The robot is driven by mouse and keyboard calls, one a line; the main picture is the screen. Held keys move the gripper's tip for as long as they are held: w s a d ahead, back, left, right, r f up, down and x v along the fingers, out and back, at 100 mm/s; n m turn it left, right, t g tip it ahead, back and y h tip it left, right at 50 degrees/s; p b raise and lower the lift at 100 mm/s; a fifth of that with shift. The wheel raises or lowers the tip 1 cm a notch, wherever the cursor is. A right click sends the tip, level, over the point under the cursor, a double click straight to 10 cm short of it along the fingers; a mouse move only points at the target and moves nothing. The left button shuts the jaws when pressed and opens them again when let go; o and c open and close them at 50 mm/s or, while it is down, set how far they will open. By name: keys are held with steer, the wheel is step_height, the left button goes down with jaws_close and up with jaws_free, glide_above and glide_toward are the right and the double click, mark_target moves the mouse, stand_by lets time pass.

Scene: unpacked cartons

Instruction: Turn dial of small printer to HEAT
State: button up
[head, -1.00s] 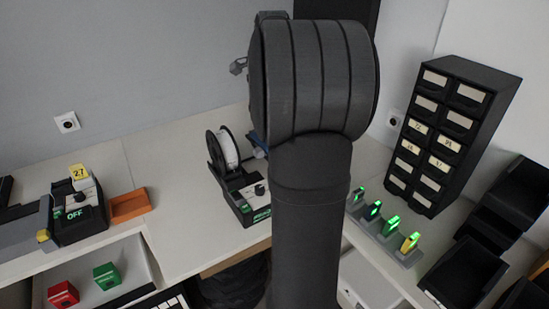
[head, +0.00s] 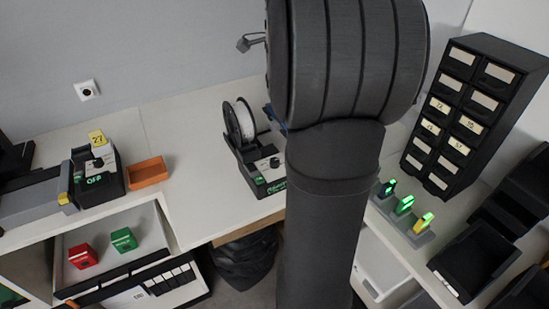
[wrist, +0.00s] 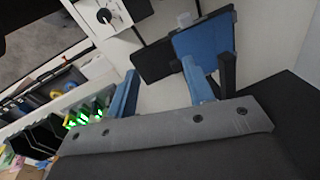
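A small black printer-like unit (head: 268,178) with a white roll (head: 245,120) stands on the counter left of my arm. It has a dark round dial (head: 274,162) on a light panel and a green lit display, too small to read. A second dark unit (head: 97,178) at the left has a knob, a yellow "27" tag and a green "OFF" display. In the wrist view a white dial face with a dark knob (wrist: 104,15) shows at the top left. My gripper (wrist: 160,88) is open and empty, its blue fingers apart; my arm hides it in the head view.
An orange tray (head: 148,173) sits between the two units. A blue panel (wrist: 207,43) lies beyond my fingers in the wrist view. Right of my arm stand a green-lit rack (head: 412,226), a drawer cabinet (head: 470,115) and black bins (head: 475,262). The counter between tray and printer is clear.

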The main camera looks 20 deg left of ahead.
steer(key=s+f+m+g, duration=0.1)
steer(key=s+f+g, duration=0.1)
steer(key=s, duration=0.6)
steer(key=shift+h, duration=0.4)
steer(key=f, duration=1.6)
steer(key=shift+d+f, duration=0.25)
steer(key=shift+c, duration=0.2)
steer(key=c, duration=0.9)
